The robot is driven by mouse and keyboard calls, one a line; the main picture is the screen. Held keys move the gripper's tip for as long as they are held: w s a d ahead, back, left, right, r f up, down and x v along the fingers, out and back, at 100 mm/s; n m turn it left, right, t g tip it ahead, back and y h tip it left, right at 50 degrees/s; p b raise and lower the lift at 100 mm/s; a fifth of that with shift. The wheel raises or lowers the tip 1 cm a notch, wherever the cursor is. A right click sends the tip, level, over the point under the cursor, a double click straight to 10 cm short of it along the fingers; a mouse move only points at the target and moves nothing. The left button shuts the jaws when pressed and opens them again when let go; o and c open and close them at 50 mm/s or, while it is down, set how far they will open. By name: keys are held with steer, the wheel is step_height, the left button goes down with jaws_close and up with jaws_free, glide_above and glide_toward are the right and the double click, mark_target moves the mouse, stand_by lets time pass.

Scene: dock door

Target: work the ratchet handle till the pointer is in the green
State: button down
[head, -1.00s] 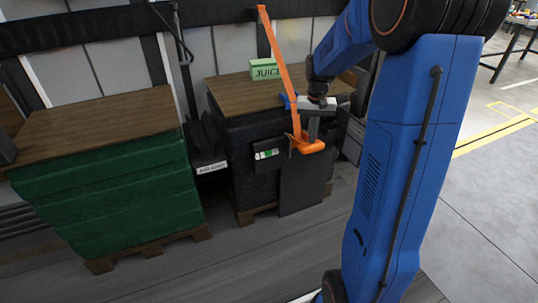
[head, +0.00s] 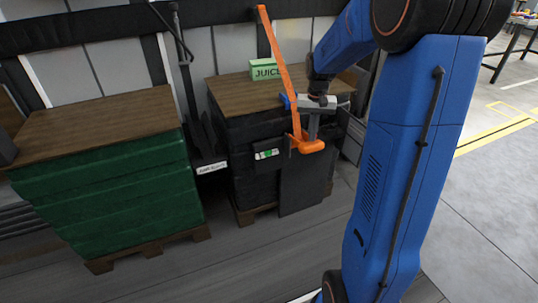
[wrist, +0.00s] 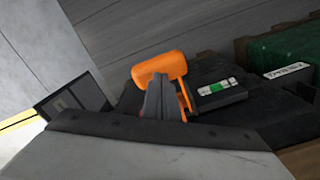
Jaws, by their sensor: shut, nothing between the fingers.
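The orange ratchet handle (head: 312,147) sticks out at the front of the dark wrapped load, at the foot of an orange strap (head: 281,72). In the wrist view the handle's rounded grip (wrist: 160,68) lies just beyond my fingertips. My gripper (head: 311,138) points down at the handle, shut and empty; its fingers (wrist: 163,112) overlap the handle in the picture, and I cannot tell if they touch it. The gauge (head: 267,154) left of the handle has a white strip with a green middle, also in the wrist view (wrist: 216,88). Its pointer is too small to read.
A green box marked JUICE (head: 264,70) stands on the load's wooden top (head: 235,92). A green wrapped pallet load (head: 110,190) stands to the left. A labelled plate (head: 211,168) sits between the loads. The floor in front (head: 240,260) is clear.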

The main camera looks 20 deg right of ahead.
mark_target(311, 144)
steer(key=shift+f, duration=2.65)
steer(key=shift+r, duration=2.75)
steer(key=shift+f, duration=0.1)
steer(key=shift+f, duration=2.55)
steer(key=shift+r, duration=0.1)
steer(key=shift+r, duration=2.55)
steer(key=shift+r, duration=0.1)
steer(key=shift+r, duration=2.45)
